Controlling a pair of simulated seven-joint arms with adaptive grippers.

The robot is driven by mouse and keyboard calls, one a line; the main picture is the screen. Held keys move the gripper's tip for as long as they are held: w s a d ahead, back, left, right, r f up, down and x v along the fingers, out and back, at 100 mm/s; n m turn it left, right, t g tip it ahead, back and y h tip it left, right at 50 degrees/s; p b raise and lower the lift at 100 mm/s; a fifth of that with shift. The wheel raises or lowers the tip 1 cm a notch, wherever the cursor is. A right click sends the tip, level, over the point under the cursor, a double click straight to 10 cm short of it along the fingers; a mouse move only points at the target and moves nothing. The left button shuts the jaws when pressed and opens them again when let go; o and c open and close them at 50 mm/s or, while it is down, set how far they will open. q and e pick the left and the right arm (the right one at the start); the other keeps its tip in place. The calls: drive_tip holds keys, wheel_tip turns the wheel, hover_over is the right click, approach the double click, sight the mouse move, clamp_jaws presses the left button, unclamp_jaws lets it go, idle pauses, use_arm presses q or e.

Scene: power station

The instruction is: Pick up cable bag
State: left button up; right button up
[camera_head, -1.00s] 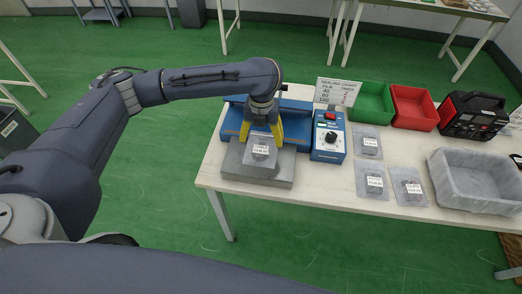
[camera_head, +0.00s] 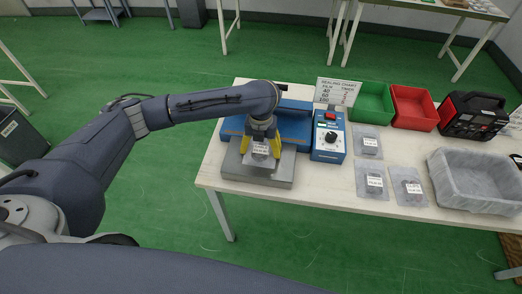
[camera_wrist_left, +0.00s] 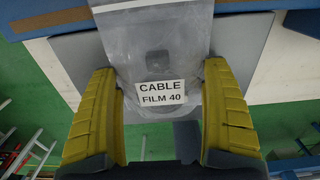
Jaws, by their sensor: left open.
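The clear cable bag (camera_head: 260,153), labelled "CABLE FILM 40", lies on the grey plate (camera_head: 233,169) in front of the blue sealer. In the left wrist view the bag (camera_wrist_left: 158,65) shows a dark round item inside, with its white label facing me. My left gripper (camera_head: 260,148) is open above the plate, its yellow fingers at the two sides of the bag. In the left wrist view the left gripper (camera_wrist_left: 160,72) has one finger at each side edge of the bag. I cannot tell whether they touch it. My right gripper is not in view.
A blue control box (camera_head: 329,143) stands right of the plate, below a sealing chart (camera_head: 337,92). Three more bags (camera_head: 369,182) lie farther right. Green (camera_head: 373,103) and red (camera_head: 413,107) bins, a red-black device (camera_head: 473,117) and a grey tray (camera_head: 475,181) take up the right side.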

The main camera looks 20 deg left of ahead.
use_arm(q)
drive_tip(key=c, duration=1.4)
drive_tip(key=shift+r, duration=0.1)
